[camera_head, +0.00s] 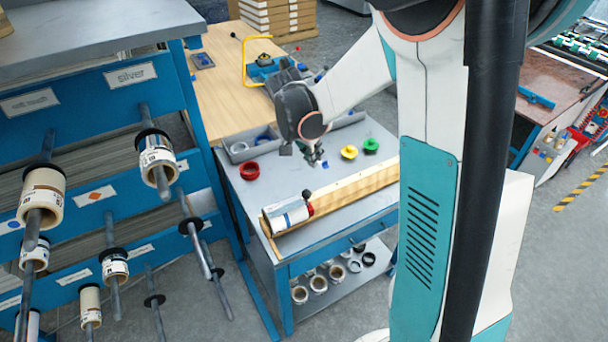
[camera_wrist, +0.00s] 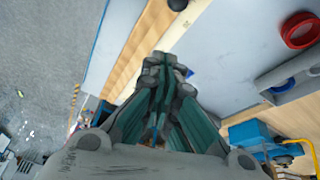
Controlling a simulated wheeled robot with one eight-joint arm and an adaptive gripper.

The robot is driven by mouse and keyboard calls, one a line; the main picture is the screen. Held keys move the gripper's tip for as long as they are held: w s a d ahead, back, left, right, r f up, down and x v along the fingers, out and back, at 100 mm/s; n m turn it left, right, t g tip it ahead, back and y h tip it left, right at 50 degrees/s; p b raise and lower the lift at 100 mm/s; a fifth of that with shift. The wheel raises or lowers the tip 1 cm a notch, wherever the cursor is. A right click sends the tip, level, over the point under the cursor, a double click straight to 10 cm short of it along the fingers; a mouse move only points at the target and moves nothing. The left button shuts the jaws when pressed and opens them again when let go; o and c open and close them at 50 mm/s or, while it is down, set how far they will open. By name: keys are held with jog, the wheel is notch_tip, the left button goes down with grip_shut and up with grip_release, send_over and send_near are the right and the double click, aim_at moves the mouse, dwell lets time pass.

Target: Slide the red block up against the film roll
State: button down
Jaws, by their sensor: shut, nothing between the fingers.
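The film roll (camera_head: 286,216), white with dark print, lies at the left end of a long wooden trough (camera_head: 358,188) on the grey bench. The red block (camera_head: 310,209) is at the roll's right end, with a dark round knob (camera_head: 306,194) above it. They look touching or nearly so; I cannot tell if a thin gap remains. My gripper (camera_head: 316,160) is above the bench, behind the trough and apart from the block. In the wrist view my gripper (camera_wrist: 167,62) has its fingers together and empty. A dark knob (camera_wrist: 178,4) shows at that view's top edge.
A red ring (camera_head: 249,171), a yellow piece (camera_head: 349,152) and a green piece (camera_head: 371,146) stand on the bench. A grey tray (camera_head: 240,151) lies at its back edge. A rack with rolls on rods stands at left. Bare bench lies between ring and trough.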

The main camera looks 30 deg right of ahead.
jog(key=w+a+f+n+g, duration=0.1)
jog(key=a+n, duration=0.6)
jog(key=n, duration=0.8)
jog(key=a+f+n, duration=0.1)
jog(key=a+n, duration=0.6)
jog(key=n, duration=0.8)
jog(key=b, duration=0.3)
send_near(297, 198)
jog(key=a+f, duration=0.1)
jog(key=f, duration=0.2)
jog(key=a+f, duration=0.1)
jog(key=f, duration=0.1)
jog(key=shift+w+a+f, duration=0.1)
jog(key=shift+w+a, duration=0.15)
jog(key=shift+a, duration=0.1)
jog(key=d, duration=0.3)
jog(key=shift+s+d+f, duration=0.1)
jog(key=shift+s+f, duration=0.15)
jog(key=shift+f, duration=0.05)
jog(key=shift+d, duration=0.35)
jog(key=shift+s+d+f+b, duration=0.1)
jog(key=shift+d+b, duration=0.3)
jog(key=shift+d, duration=0.2)
